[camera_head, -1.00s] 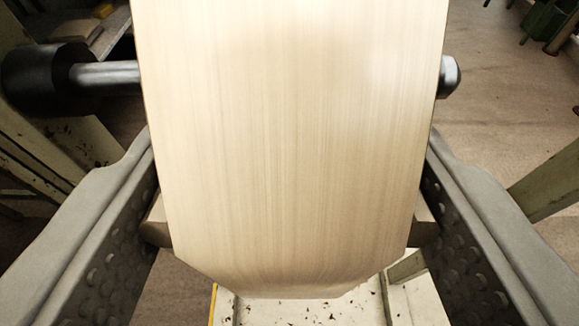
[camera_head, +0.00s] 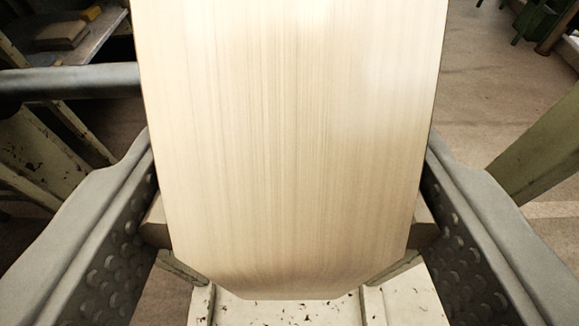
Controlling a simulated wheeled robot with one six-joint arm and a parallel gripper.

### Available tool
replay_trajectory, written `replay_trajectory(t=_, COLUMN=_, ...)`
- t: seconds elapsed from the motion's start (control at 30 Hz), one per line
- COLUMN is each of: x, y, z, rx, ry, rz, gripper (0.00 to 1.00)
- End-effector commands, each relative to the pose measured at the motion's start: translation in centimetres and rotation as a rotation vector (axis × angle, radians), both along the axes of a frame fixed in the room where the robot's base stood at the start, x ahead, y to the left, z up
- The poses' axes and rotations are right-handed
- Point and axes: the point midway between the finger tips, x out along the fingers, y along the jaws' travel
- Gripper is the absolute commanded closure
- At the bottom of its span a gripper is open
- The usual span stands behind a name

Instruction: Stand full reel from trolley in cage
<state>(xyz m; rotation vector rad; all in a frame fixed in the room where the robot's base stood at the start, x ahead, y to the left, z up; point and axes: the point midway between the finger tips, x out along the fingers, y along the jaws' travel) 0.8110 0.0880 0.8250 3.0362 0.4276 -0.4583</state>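A full reel (camera_head: 290,130), wound smooth with pale cream thread, fills the middle of the head view. My gripper (camera_head: 290,205) is shut on it, one grey finger with a dimpled inner face at each side. Brown end parts of the reel (camera_head: 424,232) show against both fingers. A grey metal bar (camera_head: 70,80) enters from the left and ends from sight at the reel's left edge. Whether it runs behind or into the reel is hidden. I cannot tell which frame parts belong to the trolley or the cage.
A chipped whitish metal structure (camera_head: 285,312) lies below the reel. Pale slanted frame members stand at the left (camera_head: 40,150) and right (camera_head: 540,145). A shelf with a flat brown object (camera_head: 62,30) is at top left. Green legs (camera_head: 540,20) stand at top right. Bare floor (camera_head: 485,100) shows at right.

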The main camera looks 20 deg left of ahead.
Motion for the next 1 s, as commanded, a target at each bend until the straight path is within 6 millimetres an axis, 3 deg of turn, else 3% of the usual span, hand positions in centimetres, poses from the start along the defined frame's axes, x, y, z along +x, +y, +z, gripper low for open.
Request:
replay_trajectory(t=0.37, x=0.1, y=-0.2, z=0.0, rx=0.000, ry=-0.001, rz=0.000, gripper=0.67)
replay_trajectory(t=1.0, x=1.2, y=-4.0, z=0.0, rx=0.000, ry=0.000, rz=-0.001, gripper=0.67)
